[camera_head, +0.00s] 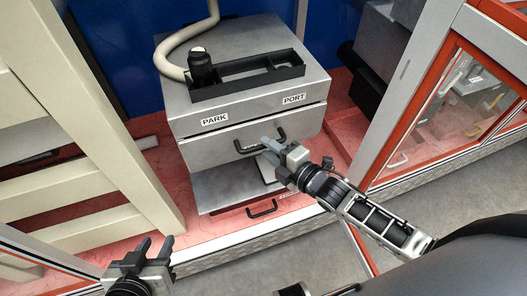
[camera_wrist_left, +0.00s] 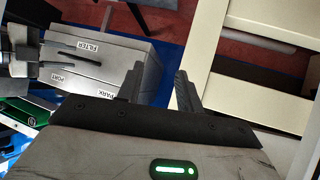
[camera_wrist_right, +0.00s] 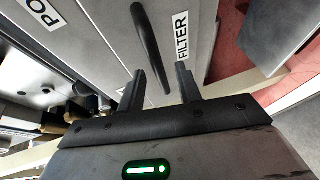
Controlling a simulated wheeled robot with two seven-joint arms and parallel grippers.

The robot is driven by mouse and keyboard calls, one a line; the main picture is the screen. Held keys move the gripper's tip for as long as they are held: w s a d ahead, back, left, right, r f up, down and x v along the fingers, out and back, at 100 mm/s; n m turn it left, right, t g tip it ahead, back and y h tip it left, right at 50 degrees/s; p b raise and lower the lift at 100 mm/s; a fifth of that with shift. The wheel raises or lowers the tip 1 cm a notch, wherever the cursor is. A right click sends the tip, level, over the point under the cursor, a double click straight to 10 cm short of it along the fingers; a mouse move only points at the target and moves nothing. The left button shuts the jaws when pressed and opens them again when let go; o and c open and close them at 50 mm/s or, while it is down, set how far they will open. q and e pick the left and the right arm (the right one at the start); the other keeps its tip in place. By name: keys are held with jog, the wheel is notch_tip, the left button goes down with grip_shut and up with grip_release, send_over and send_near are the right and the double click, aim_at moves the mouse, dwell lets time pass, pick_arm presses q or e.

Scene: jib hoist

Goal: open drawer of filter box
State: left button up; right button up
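The grey filter box (camera_head: 240,90) stands in the middle of the head view, with PARK and PORT labels on its upper front edge. Its drawer front (camera_head: 215,148) sits below a thin dark gap and looks shut. A black bar handle (camera_head: 262,145) is on that front; it also shows in the right wrist view (camera_wrist_right: 147,42), beside a FILTER label (camera_wrist_right: 182,37). My right gripper (camera_head: 273,148) is open at the handle, whose near end appears between the fingers in the right wrist view; contact is unclear. My left gripper (camera_head: 152,247) is open and empty, away from the box.
A black tray (camera_head: 245,84) with a dark cylinder and a pale hose (camera_head: 172,50) is on the box top. A lower black handle (camera_head: 262,208) sits beneath the drawer. Cream beams (camera_head: 110,140) stand at left, and a red-framed glazed cabinet (camera_head: 450,110) at right.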

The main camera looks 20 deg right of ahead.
jog(key=shift+b+x, duration=0.45)
jog(key=shift+x, duration=0.6)
jog(key=shift+w+f, duration=0.1)
jog(key=shift+w, duration=0.05)
pick_arm(q)
jog(key=shift+d+f, duration=0.1)
jog(key=shift+d, duration=0.05)
pick_arm(e)
jog(key=shift+w+a, duration=0.1)
grip_shut()
